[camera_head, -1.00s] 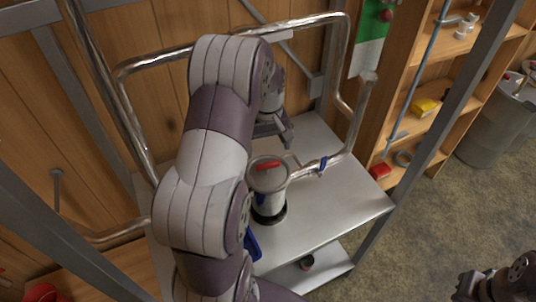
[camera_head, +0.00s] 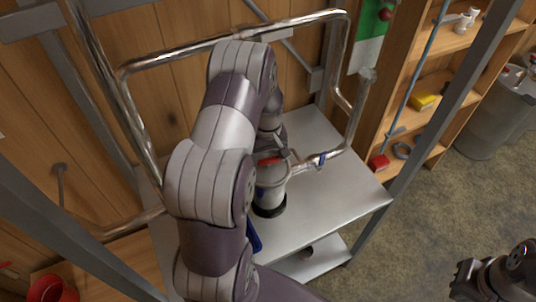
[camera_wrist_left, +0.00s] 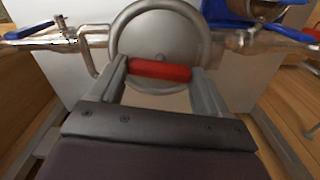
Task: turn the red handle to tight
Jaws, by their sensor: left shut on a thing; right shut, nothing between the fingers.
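In the left wrist view the red handle (camera_wrist_left: 159,70) is a short bar between the two fingers of my left gripper (camera_wrist_left: 160,75). My left gripper (camera_head: 277,155) is shut on the handle from above; my arm hides part of it in the head view. The canister's round lid (camera_wrist_left: 160,38) shows behind the bar. My right gripper (camera_head: 461,278) is at the lower right, shut and empty, away from the table.
Metal pipes (camera_head: 240,40) frame the back of the table (camera_head: 335,205). A pipe with a blue lever (camera_head: 321,159) joins the canister on the right. Wooden shelves (camera_head: 425,80) stand at the right. The table's front right is clear.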

